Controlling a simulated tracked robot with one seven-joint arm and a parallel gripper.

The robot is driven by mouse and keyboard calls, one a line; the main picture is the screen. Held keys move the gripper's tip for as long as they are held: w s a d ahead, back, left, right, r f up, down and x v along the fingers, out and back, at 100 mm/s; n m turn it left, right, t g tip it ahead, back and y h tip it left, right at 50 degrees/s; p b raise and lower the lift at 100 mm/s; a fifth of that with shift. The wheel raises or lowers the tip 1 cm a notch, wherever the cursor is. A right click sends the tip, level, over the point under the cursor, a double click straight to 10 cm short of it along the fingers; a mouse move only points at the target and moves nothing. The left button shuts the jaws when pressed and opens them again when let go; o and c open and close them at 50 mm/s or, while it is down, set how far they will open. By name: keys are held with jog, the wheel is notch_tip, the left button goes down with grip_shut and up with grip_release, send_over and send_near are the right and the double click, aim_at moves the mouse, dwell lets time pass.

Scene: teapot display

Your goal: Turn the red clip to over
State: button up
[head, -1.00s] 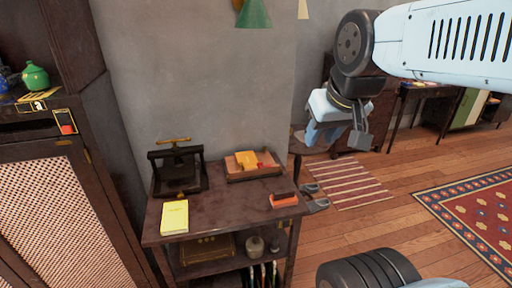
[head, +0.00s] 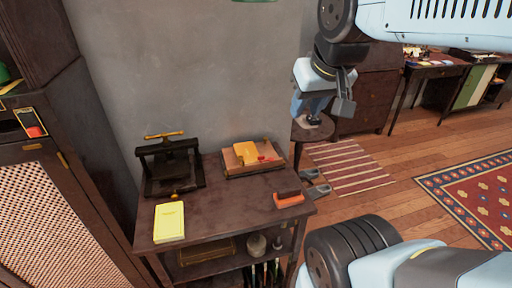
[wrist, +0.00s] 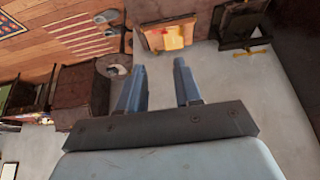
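A small red piece (head: 35,131) shows in a yellow-edged black frame on the dark cabinet at the left of the head view. An orange-red block with a dark top (head: 289,199) lies at the right front of the small table. A small red bit (head: 265,158) sits in the wooden tray. I cannot tell which of these is the red clip. My gripper (head: 312,108) hangs in the air beyond the table's right side, away from all three. In the wrist view its two blue fingers (wrist: 159,66) are apart with nothing between them.
The small dark table (head: 225,205) holds a black press (head: 170,165), a yellow booklet (head: 169,222) and the wooden tray (head: 252,172). A grey wall stands behind it. A striped mat (head: 345,168) and a patterned rug (head: 480,200) lie on open floor at the right.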

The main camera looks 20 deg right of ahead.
jog(key=w+f+m+g, duration=0.2)
jog(key=w+f+m, duration=0.45)
jog(key=w, duration=0.45)
jog(key=w+f+m+g, duration=0.2)
jog(key=w+f+m, duration=0.4)
jog(key=w, duration=0.5)
jog(key=w+f+m, duration=0.1)
jog(key=w+f, duration=0.1)
jog(key=f, duration=0.5)
jog(key=w+f+m+g, duration=0.1)
jog(key=w+f+m, duration=0.1)
jog(key=f, duration=0.5)
jog(key=w+f+m, duration=0.2)
jog(key=f, duration=0.5)
jog(key=shift+w+a+f+m+g, duration=0.15)
jog(key=shift+w+f+m+g, duration=0.1)
jog(key=shift+w+f+g, duration=0.1)
jog(key=shift+c, duration=0.5)
grip_shut()
